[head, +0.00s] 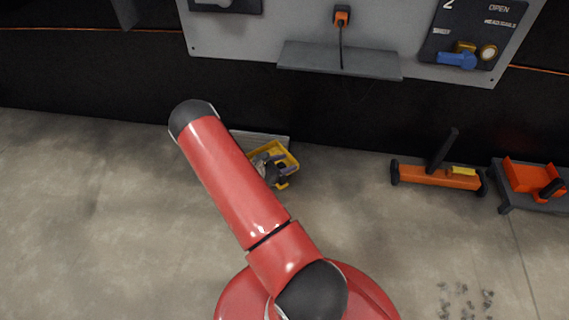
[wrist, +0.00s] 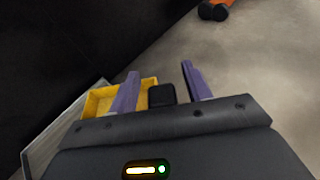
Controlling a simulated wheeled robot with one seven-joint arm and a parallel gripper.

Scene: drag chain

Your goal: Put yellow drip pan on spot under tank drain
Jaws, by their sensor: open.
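The yellow drip pan (head: 287,155) is a shallow tray on the floor by the dark wall, partly hidden by my gripper and arm in the head view. My gripper (head: 270,163) is right at the pan. In the wrist view, the pan (wrist: 97,100) lies beyond the left finger, and my gripper (wrist: 158,72) is open with purple fingers apart. The left finger overlaps the pan in the picture; the right finger shows against bare floor. A dark block sits between the fingers; I cannot tell whether it belongs to the pan. I cannot identify the tank drain.
A grey slab (head: 262,137) lies beside the pan at the wall. An orange wheeled stand (head: 437,177) and an orange-and-grey cart (head: 531,186) stand at right. Dark marks (head: 465,301) are on the floor at lower right. A wall panel has a blue valve handle (head: 457,61). Left floor is clear.

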